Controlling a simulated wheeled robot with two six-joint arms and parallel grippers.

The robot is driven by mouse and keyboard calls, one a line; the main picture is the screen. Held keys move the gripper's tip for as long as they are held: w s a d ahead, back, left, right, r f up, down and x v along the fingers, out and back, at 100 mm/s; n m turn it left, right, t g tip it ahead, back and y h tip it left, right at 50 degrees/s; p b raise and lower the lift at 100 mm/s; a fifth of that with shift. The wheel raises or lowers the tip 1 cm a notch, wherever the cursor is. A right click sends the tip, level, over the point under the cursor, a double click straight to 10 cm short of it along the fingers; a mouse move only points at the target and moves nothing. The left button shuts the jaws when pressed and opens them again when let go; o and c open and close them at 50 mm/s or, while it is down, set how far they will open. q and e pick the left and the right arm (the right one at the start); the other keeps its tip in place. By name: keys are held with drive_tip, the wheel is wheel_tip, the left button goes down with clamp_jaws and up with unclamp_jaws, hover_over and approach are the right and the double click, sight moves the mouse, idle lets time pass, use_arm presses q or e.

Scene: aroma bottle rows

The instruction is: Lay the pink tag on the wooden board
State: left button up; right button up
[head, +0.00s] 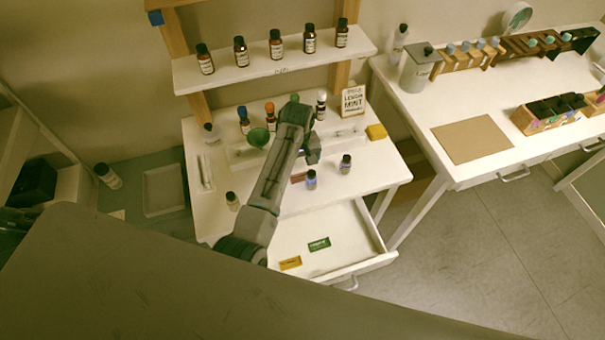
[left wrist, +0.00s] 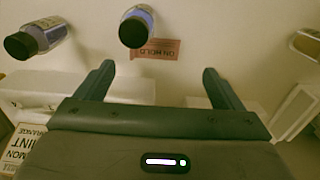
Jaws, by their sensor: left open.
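The pink tag (left wrist: 158,50) lies flat on the white desk top, its print reading "ON HOLD". In the left wrist view it is beyond the gap between my fingertips, partly behind a dark-capped bottle (left wrist: 137,28). In the head view a small reddish strip of the tag (head: 298,178) shows beside my arm. My left gripper (left wrist: 158,74) is open and empty, with its fingers apart; in the head view the gripper (head: 313,153) hangs over the desk. The wooden board (head: 472,139) is a flat tan rectangle, bare, on the right-hand table. My right gripper is not in view.
Two small bottles (head: 311,180) and (head: 345,164) stand near the tag. A green funnel (head: 258,138), capped bottles and a mint sign (head: 353,101) stand behind. The open drawer (head: 345,240) holds a green and an orange tag. A crate (head: 548,116) stands right of the board.

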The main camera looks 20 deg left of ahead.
sight(301, 177)
use_arm(q)
drive_tip(key=shift+w+d+f+p, duration=0.1)
drive_tip(key=shift+w+f+p, duration=0.35)
drive_tip(key=shift+f, duration=0.45)
drive_tip(key=f, duration=0.1)
drive_tip(key=f+p, duration=0.1)
drive_tip(key=f, duration=0.1)
drive_tip(key=shift+s+d, duration=0.15)
drive_tip(key=shift+s, duration=0.15)
drive_tip(key=shift+s+f+p, duration=0.1)
drive_tip(key=shift+f+p, duration=0.25)
drive_tip(key=shift+f, duration=0.15)
drive_tip(key=shift+w+f, duration=0.2)
drive_tip(key=c, duration=0.6)
drive_tip(key=shift+s+r, duration=0.1)
drive_tip(key=c, duration=0.4)
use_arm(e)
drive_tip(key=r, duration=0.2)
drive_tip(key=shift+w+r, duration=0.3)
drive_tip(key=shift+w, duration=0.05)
